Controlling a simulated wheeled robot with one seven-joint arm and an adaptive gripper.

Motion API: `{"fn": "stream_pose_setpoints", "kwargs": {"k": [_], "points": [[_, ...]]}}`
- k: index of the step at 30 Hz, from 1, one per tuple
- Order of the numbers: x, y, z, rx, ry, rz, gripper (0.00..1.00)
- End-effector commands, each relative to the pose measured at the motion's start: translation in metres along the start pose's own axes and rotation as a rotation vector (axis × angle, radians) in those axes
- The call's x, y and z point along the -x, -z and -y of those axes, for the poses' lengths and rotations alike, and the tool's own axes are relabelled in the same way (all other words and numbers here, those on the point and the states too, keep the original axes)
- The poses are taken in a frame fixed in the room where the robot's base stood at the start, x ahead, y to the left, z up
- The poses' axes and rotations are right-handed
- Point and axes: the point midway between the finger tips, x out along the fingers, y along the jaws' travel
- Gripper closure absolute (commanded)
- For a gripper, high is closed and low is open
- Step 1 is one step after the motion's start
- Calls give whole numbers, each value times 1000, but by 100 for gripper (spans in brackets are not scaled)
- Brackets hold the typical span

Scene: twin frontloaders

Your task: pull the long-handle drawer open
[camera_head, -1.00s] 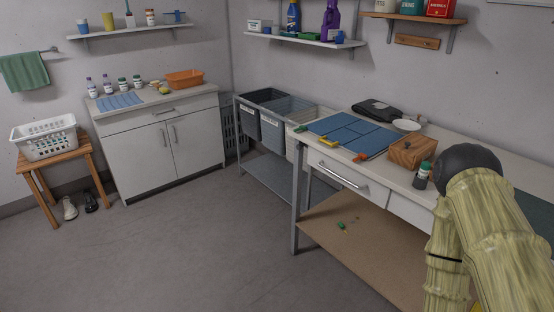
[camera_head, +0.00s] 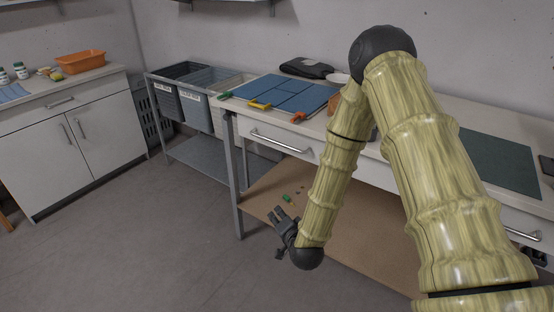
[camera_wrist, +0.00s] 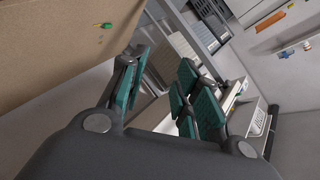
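The drawer with the long bar handle is under the left part of the workbench top. Its white front (camera_head: 262,126) looks shut in the head view, and the silver handle (camera_head: 278,142) runs across it. My gripper (camera_head: 281,217) is lower than this handle, out in front of the lower shelf, and touches nothing that I can see. In the wrist view my gripper (camera_wrist: 160,78) is open and empty, with its teal finger pads apart. I cannot make out the long handle in the wrist view.
The workbench top (camera_head: 455,105) holds a blue mat (camera_head: 290,92), yellow and orange tools and a dark green mat (camera_head: 497,160). Below is a brown shelf (camera_head: 262,192) with a small green object (camera_head: 288,198). Grey bins (camera_head: 197,110) stand left. The floor (camera_head: 130,240) is clear.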

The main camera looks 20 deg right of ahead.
Motion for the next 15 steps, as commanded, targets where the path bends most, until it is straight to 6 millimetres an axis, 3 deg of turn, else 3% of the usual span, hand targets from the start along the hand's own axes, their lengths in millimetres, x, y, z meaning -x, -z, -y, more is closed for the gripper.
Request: {"fn": "stream_pose_setpoints", "kwargs": {"k": [1, 6, 9, 15], "points": [[-19, 18, 14, -76, 76, -69, 68], [-41, 80, 74, -292, 298, -227, 68], [-44, 104, 96, -372, 387, -278, 68], [-45, 126, 115, -434, 458, -315, 68]]}}
